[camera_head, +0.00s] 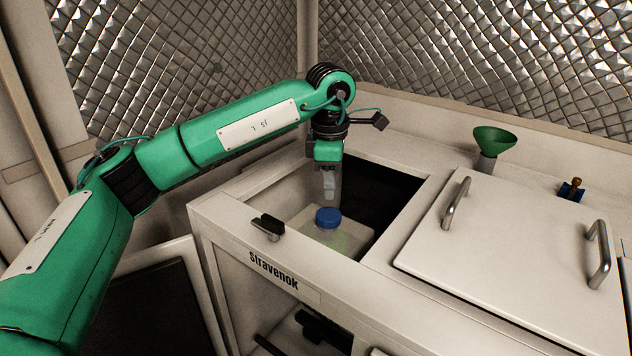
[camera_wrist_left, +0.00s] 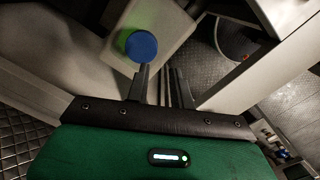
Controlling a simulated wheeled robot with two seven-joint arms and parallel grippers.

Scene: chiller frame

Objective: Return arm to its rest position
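My left arm (camera_head: 230,130) reaches in from the left, and its gripper (camera_head: 330,188) points down into the open bay of the chiller (camera_head: 222,213). A pale container (camera_head: 350,240) with a blue cap (camera_head: 327,217) sits in the bay just below the fingertips. In the left wrist view, my left gripper (camera_wrist_left: 162,85) has its two fingers apart with nothing seen between them. The blue cap (camera_wrist_left: 141,45) shows beyond the left finger, on the pale container (camera_wrist_left: 95,32). My right gripper is not in view.
A closed lid (camera_head: 500,250) with two metal handles covers the right side of the chiller. A green funnel (camera_head: 494,141) and a small blue item (camera_head: 571,190) stand behind it. A black latch (camera_head: 268,226) is on the front rim. Quilted metal walls close off the back.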

